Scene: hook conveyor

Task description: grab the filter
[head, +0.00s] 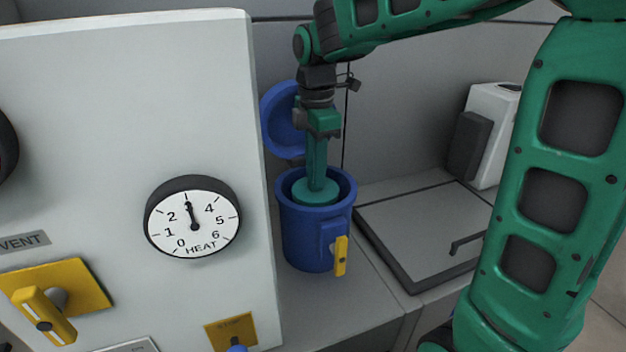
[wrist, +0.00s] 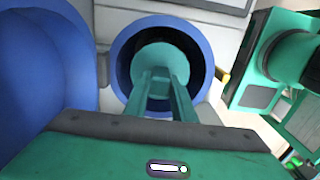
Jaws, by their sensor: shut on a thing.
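The filter (head: 313,196) is a round teal piece sitting inside the mouth of an open blue canister (head: 305,235). My gripper (head: 317,182) points straight down into the canister and is shut on the filter's upper middle part. In the wrist view the filter (wrist: 160,58) shows as a teal disc within the dark inside of the canister (wrist: 121,62), with my gripper's fingers (wrist: 160,82) on it. The filter's lower part is hidden by the canister wall. The exact spot where the fingers grip is hard to make out, as the colours are alike.
The blue lid (head: 279,118) stands open behind the canister, and a yellow latch (head: 341,256) is on its front. A white panel with a HEAT dial (head: 193,218) stands close at left. A grey hatch with a handle (head: 420,228) lies at right, before a white box (head: 490,130).

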